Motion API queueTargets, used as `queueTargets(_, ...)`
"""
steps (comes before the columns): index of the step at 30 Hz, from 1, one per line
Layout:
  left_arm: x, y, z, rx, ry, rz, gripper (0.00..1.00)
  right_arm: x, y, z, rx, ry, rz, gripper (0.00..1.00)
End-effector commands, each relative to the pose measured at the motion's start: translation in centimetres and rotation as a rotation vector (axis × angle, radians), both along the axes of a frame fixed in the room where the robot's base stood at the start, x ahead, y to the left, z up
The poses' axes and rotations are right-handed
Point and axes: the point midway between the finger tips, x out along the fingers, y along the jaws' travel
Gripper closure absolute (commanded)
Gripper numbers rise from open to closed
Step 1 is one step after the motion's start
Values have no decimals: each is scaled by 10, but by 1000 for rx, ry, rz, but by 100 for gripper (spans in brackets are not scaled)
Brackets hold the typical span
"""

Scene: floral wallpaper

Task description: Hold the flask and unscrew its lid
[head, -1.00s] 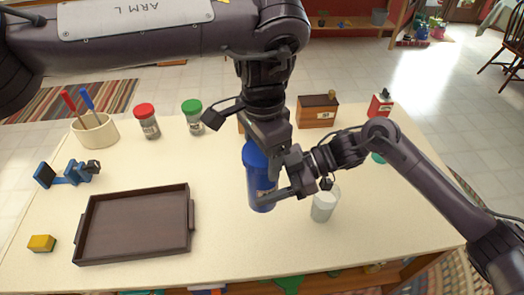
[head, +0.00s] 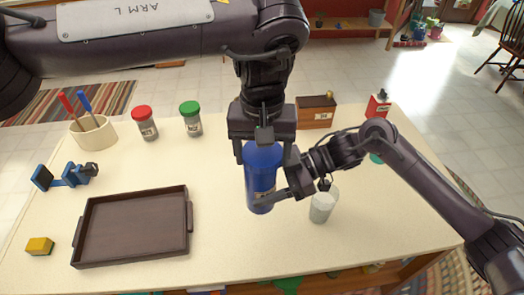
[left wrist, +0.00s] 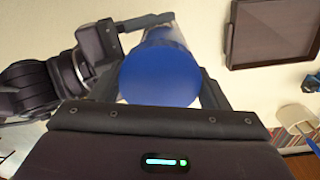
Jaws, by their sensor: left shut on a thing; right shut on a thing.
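The blue flask (head: 260,186) stands upright on the cream table, with its round blue lid on top; the lid (left wrist: 159,75) fills the middle of the left wrist view. My left gripper (head: 264,150) points down from above and is shut on the lid, one finger on each side. My right gripper (head: 283,187) comes in from the right and is shut on the flask's body, below the left gripper. The left gripper partly covers the lid in the head view.
A dark brown tray (head: 77,226) lies at left. A glass jar with white contents (head: 321,208) stands close to the right gripper. Red-lidded (head: 145,124) and green-lidded (head: 191,120) jars, a utensil pot (head: 93,133) and a wooden box (head: 316,113) stand at the back.

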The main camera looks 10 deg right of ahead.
Motion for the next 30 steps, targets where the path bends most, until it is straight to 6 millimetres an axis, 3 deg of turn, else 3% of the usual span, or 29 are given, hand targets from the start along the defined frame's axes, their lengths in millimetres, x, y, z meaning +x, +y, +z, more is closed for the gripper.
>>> queueTargets(30, 0, 1, 22, 1, 1, 0, 58, 1, 0, 1, 1, -2, 0, 100)
